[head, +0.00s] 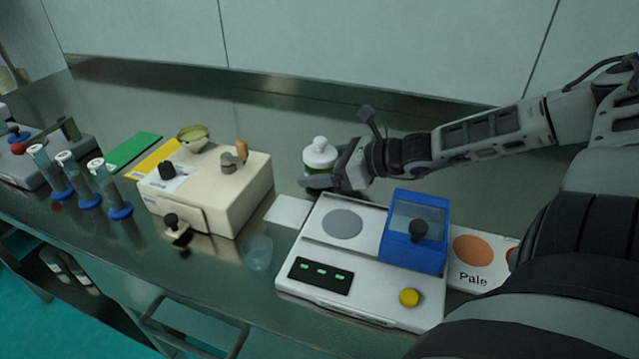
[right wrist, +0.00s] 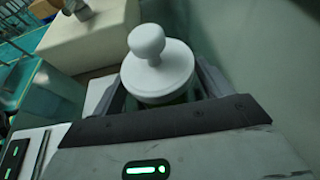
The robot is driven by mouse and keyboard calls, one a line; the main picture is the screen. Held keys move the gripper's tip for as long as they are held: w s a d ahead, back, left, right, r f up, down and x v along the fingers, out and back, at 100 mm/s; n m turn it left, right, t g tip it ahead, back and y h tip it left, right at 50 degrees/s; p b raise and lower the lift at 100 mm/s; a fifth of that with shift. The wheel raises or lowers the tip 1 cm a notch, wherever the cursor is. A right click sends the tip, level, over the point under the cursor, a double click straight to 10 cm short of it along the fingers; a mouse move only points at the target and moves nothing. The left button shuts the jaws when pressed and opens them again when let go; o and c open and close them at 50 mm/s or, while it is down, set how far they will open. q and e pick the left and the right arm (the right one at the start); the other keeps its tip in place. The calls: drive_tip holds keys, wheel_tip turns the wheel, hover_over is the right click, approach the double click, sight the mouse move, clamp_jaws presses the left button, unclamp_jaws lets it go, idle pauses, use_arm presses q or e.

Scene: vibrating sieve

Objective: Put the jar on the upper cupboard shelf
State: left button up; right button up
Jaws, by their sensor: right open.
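The jar (head: 319,156) has a white knobbed lid and a green body, and it stands upright on the steel bench behind the white scale. My right gripper (head: 325,183) is at the jar, with its open fingers on either side of the body. In the right wrist view the white lid (right wrist: 157,72) rises between the fingers, and the body below is mostly hidden by the gripper. I cannot tell whether the fingers touch the jar. The upper cupboard shelf is not in view. My left gripper is not in view.
The white scale (head: 330,255) with a blue cover (head: 414,231) stands in front of my right arm. A cream box machine (head: 230,190) is left of the jar. The bench behind is clear.

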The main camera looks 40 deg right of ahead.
drive_tip(key=shift+w+a, duration=0.15)
drive_tip(key=shift+w, duration=0.05)
clamp_jaws()
idle(0.3)
